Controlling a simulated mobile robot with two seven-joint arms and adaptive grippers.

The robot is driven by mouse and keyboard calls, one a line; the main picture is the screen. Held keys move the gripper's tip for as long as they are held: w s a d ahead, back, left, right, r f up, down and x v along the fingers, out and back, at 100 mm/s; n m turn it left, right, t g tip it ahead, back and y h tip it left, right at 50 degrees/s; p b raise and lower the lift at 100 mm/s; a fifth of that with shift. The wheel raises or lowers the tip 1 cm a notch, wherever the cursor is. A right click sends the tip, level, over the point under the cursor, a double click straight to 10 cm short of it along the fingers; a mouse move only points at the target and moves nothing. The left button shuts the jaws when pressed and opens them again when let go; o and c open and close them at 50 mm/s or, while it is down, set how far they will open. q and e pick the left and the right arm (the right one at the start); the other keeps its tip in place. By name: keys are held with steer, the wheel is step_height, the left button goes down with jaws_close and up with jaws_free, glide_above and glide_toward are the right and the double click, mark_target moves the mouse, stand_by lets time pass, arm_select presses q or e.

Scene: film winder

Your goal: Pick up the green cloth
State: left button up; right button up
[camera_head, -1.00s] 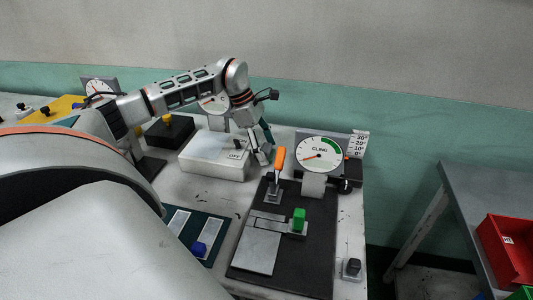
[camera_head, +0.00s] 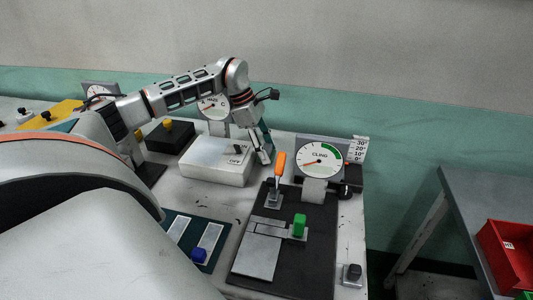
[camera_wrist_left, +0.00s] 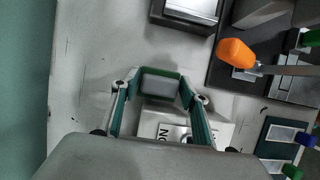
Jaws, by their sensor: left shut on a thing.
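My left gripper (camera_head: 264,158) reaches down at the back of the bench, between the white switch box (camera_head: 215,160) and the dial stand. In the left wrist view, its fingers (camera_wrist_left: 160,88) are closed in on a small grey piece with a dark green edge (camera_wrist_left: 160,85). I cannot tell if this piece is the green cloth. No loose green cloth shows elsewhere on the bench. My right gripper is not in view.
An orange-handled lever (camera_head: 279,165) and a dial (camera_head: 319,159) stand just right of the gripper. A black plate with a green knob (camera_head: 299,224) lies in front. A blue knob (camera_head: 198,255) is nearer. A red bin (camera_head: 505,255) is on the right table.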

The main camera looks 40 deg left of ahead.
mark_target(266, 148)
arm_select(q)
step_height(266, 148, up, 18)
steer(key=p, duration=0.2)
steer(key=shift+p, duration=0.3)
steer(key=shift+o, duration=0.6)
steer(key=shift+s, duration=0.15)
